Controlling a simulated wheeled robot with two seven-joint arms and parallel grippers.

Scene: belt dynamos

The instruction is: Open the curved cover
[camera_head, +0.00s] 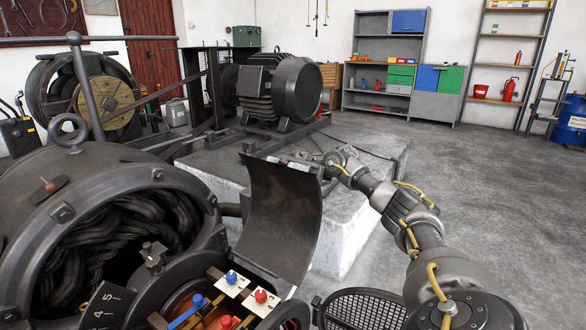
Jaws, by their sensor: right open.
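The curved cover (272,222) is a dark, bent metal plate that stands swung out to the right of the big dynamo (70,240). The dynamo's front opening is uncovered, with thick dark windings and red and blue terminals showing inside. My right gripper (312,166) is at the cover's upper right edge, with its arm reaching in from the lower right. Its jaws are open, and the fingertips are small and partly hidden by the cover's edge. I cannot tell whether they touch the cover. My left gripper is not in view.
A concrete plinth (345,236) with a dark motor (279,88) stands behind the cover. A belt wheel (104,103) is at the back left. Grey shelves (386,52) and a workbench line the far wall. The floor on the right (490,190) is clear.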

